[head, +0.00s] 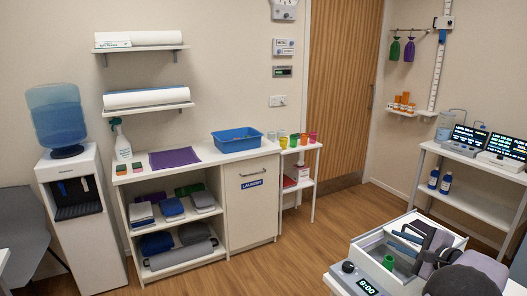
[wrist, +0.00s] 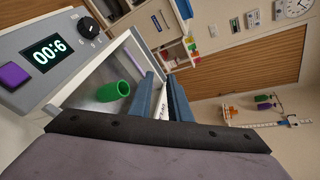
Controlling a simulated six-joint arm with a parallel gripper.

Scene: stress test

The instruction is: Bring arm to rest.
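My gripper (wrist: 163,92) shows two blue fingers in the wrist view, with a narrow gap between them. Nothing is visibly held in the gap; part of a white surface with lettering shows through it. In the head view my gripper (head: 410,236) is at the lower right, over the white open-topped box (head: 366,254). A green cup (head: 388,262) is in the box, to the left of my fingers in the wrist view (wrist: 112,91). My arm hides part of the box.
A device with a lit display (head: 365,286) and purple button (wrist: 14,75) stands beside the box. A shelving unit (head: 252,200) with a blue basin (head: 237,139) is along the back wall. A cart with screens (head: 462,185) is at right. The wooden floor (head: 300,250) between is clear.

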